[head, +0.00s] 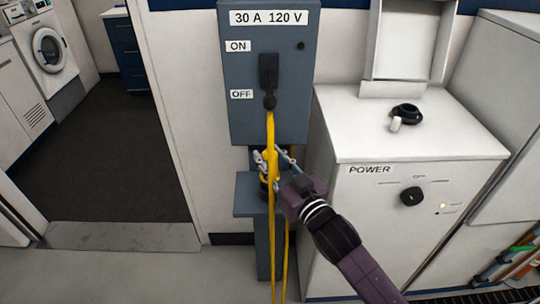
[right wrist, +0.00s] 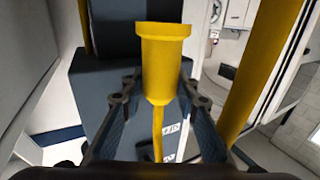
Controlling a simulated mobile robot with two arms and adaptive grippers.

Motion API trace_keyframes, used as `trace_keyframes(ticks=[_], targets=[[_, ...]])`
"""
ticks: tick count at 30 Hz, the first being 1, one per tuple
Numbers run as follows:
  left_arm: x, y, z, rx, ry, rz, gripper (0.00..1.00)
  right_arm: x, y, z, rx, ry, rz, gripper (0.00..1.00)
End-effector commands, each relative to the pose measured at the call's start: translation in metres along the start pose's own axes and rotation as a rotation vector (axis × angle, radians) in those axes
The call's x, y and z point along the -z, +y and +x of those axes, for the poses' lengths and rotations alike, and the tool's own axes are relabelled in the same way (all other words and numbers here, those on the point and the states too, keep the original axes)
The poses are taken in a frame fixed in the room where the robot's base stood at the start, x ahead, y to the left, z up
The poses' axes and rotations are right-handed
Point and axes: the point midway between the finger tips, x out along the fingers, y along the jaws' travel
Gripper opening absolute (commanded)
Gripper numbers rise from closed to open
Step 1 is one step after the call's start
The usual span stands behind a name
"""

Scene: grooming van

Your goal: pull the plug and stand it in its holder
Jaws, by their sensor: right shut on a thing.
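My right gripper (head: 272,165) is shut on the yellow plug (right wrist: 162,60), just below the grey switch box (head: 290,100). In the right wrist view the plug sits between both fingers (right wrist: 160,110); its wide flanged end shows bare, and its cord leaves the other end. In the head view the yellow cord (head: 271,130) runs from near the switch down to the gripper, and strands hang below. A grey ledge (head: 245,207) on a post is beneath; no holder can be told for sure there. The black switch lever (head: 268,75) points down by OFF. My left gripper is out of view.
A white cabinet (head: 405,240) marked POWER stands close on the right, with a black ring-like item (head: 406,112) and a small white piece (head: 395,124) on top. On the left is an open doorway with dark floor (head: 95,145) and a washing machine (head: 52,47).

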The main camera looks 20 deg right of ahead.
Motion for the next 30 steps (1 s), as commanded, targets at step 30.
trace_keyframes(ticks=[30], targets=[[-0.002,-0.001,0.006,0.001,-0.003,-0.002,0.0,-0.012,0.0,0.0,0.0,0.004,0.001,0.0]])
